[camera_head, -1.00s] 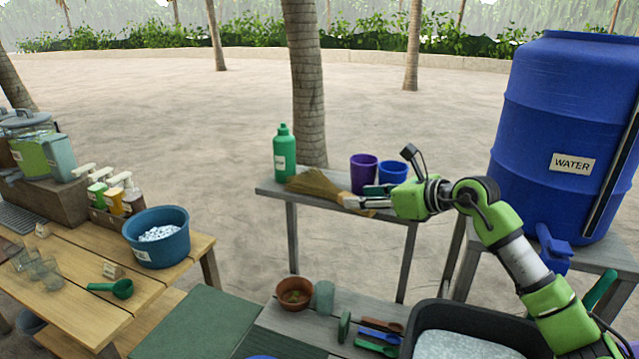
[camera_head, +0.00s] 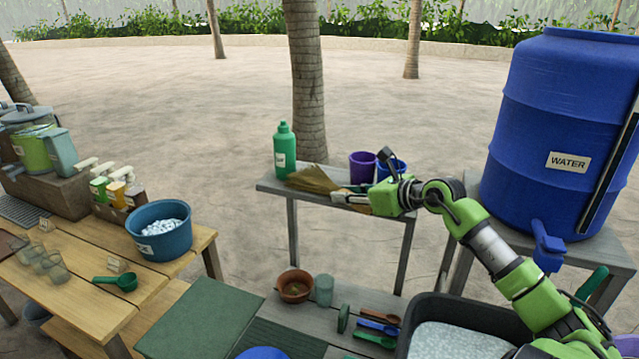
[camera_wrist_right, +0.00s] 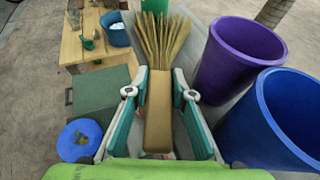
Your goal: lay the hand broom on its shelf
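The hand broom (camera_head: 312,179) has straw bristles and a tan handle. In the head view its bristles are over the grey shelf (camera_head: 274,187), beside the green bottle. My right gripper (camera_head: 345,197) is at the handle end, low over the shelf's front edge. In the right wrist view the broom handle (camera_wrist_right: 158,115) runs between the two fingers, which close on its sides, with the bristles fanning out ahead. I cannot tell whether the broom rests fully on the shelf top. My left gripper is not in view.
A green bottle (camera_head: 284,148), a purple cup (camera_head: 361,166) and a blue cup (camera_head: 398,167) stand on the shelf close to the broom and gripper. A blue water barrel (camera_head: 560,120) stands at the right. A lower bench holds a clay pot (camera_head: 294,286) and several scoops.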

